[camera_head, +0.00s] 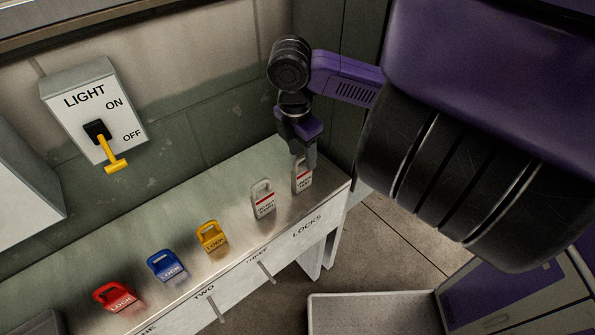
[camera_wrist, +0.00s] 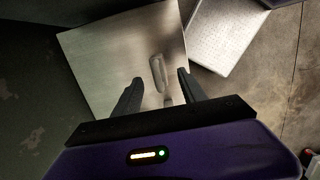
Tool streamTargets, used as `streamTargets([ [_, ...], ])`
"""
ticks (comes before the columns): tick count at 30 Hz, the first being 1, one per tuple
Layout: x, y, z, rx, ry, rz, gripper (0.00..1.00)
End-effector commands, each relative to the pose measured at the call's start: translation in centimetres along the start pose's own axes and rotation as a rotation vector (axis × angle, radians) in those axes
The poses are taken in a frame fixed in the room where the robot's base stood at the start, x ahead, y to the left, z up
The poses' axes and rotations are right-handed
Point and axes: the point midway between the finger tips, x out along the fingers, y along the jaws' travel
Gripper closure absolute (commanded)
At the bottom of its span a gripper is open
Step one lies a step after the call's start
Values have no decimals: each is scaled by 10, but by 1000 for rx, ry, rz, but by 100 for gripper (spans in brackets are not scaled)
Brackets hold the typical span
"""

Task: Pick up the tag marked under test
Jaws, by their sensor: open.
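Two white tags with a red stripe stand upright at the right end of the metal shelf (camera_head: 185,225). One tag (camera_head: 263,203) is further left; the other tag (camera_head: 302,178) is at the right end. Their small print is too small to read surely, so I cannot tell which is marked under test. My gripper (camera_head: 305,158) points down at the right-end tag, its fingers overlapping the tag's top in the head view. In the wrist view my gripper (camera_wrist: 158,84) is open, with a pale upright piece (camera_wrist: 158,73) showing between and beyond the fingers. I cannot tell whether they touch.
Red (camera_head: 118,298), blue (camera_head: 167,267) and yellow (camera_head: 212,238) locks stand in a row left of the tags. A light switch box (camera_head: 95,110) with a yellow lever hangs on the wall behind. A pale tray (camera_head: 370,315) is below, right of the shelf.

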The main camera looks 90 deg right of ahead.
Motion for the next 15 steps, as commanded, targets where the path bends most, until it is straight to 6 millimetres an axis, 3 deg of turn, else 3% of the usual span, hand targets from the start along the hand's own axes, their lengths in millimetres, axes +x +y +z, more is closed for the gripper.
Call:
streamTargets([
  [15,61,3,-4,1,4,1,51],
])
